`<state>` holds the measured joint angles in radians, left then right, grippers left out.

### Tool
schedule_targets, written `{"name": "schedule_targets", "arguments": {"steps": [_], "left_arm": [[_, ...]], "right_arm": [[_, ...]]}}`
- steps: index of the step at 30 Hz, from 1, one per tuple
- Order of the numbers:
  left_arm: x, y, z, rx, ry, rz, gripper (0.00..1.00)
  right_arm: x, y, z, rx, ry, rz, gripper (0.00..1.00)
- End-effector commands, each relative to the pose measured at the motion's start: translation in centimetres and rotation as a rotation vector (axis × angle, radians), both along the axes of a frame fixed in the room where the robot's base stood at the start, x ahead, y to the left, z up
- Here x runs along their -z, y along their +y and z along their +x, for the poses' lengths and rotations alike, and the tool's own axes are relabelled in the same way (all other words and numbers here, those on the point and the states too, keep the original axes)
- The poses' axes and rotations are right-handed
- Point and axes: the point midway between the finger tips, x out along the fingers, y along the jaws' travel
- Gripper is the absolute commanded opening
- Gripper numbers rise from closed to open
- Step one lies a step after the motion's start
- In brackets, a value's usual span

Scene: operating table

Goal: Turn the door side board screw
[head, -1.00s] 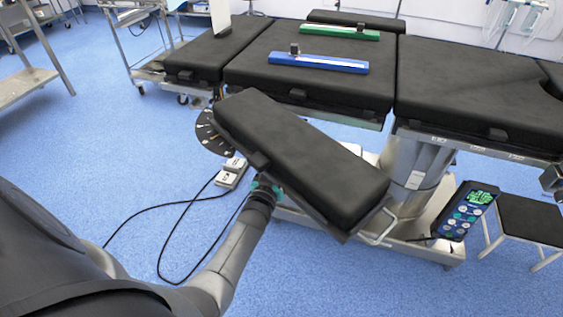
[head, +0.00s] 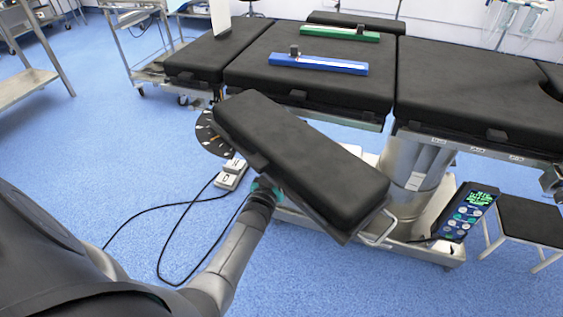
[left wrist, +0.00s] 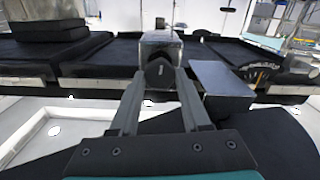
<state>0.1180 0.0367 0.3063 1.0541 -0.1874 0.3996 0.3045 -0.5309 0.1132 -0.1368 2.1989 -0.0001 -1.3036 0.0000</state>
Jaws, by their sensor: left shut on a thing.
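The side board (head: 300,150) is a black padded board on the near side of the operating table, angled down to the right. My left gripper (left wrist: 160,92) reaches to the underside of the board's near edge. In the left wrist view its two fingers are closed on the dark screw knob (left wrist: 160,74), one on each side. The knob sits in front of a metal block (left wrist: 160,45). In the head view my left wrist shows below the board, while the fingertips and the screw are hidden. My right gripper is not in view.
The operating table (head: 455,85) stands behind the board, with a blue bar (head: 318,64) and a green bar (head: 340,33) on it. A dial (head: 213,135), a white pedal (head: 229,175) and cables are left of the board. A control panel (head: 468,211) and stool (head: 530,218) are right.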

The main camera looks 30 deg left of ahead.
Motion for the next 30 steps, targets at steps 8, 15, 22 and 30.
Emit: {"name": "schedule_targets", "arguments": {"steps": [8, 15, 22, 30], "left_arm": [[0.05, -0.04, -0.02, -0.001, 0.039, 0.157, 0.0], [0.07, -0.08, -0.01, 0.0, 0.064, 0.262, 0.0], [0.07, -0.08, -0.02, 0.001, 0.065, 0.266, 0.0], [0.05, -0.05, -0.02, 0.0, 0.065, 0.264, 0.74]], "right_arm": [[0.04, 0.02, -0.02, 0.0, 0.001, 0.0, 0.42], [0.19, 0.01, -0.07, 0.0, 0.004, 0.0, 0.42], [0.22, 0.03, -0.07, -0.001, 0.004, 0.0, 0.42], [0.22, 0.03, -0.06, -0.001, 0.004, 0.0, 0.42]]}}
